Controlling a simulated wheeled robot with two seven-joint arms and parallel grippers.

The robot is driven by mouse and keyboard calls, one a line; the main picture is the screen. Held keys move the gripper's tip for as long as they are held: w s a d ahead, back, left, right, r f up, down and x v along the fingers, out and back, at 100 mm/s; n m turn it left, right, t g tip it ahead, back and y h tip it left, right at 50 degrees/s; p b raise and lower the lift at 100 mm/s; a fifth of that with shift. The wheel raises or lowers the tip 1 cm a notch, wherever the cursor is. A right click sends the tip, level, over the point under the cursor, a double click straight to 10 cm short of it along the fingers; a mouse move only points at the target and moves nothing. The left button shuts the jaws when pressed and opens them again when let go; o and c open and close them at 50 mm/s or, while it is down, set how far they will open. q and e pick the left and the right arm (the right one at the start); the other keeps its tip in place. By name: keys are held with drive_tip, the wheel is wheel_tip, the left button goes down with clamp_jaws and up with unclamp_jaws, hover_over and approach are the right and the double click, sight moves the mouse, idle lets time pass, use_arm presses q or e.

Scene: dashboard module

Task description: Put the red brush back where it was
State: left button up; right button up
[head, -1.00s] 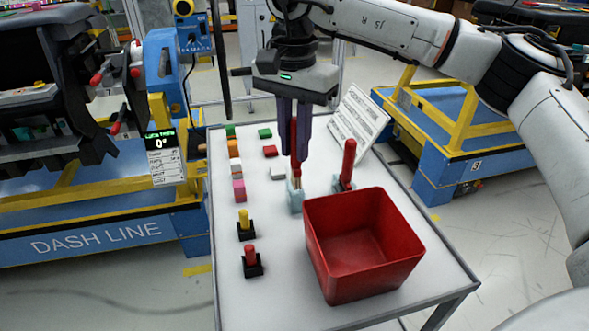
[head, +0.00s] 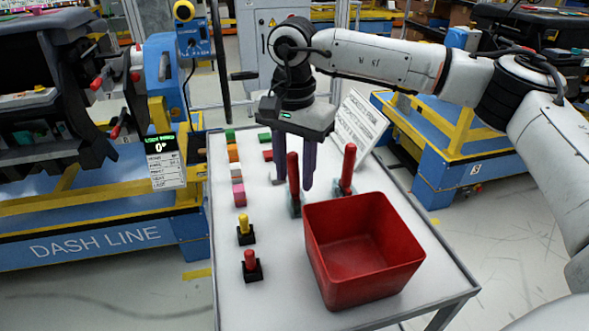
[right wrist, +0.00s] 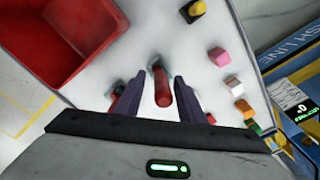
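A red brush (head: 293,170) stands upright in a small grey-blue holder (head: 296,208) on the table, left of the red bin's back corner. My right gripper (head: 294,184) is open around its handle, one finger on each side. In the right wrist view, the red handle (right wrist: 161,88) stands between the spread fingers (right wrist: 158,79) with gaps visible. A second red-handled brush (head: 348,165) stands in its own holder to the right. Bristles are hidden in the holders. My left gripper is not in view.
A red bin (head: 330,270) stands close in front of the holders. Colored blocks (head: 239,195) and two pegs, yellow (head: 245,222) and red (head: 250,260), line the left side. A tilted white sheet (head: 360,122) stands at the back right. The front left of the table is clear.

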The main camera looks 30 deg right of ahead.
wheel_tip(320, 180, up, 12)
drive_tip(key=shift+a+r, duration=0.1)
drive_tip(key=shift+r, duration=0.15)
idle(0.4)
idle(1.2)
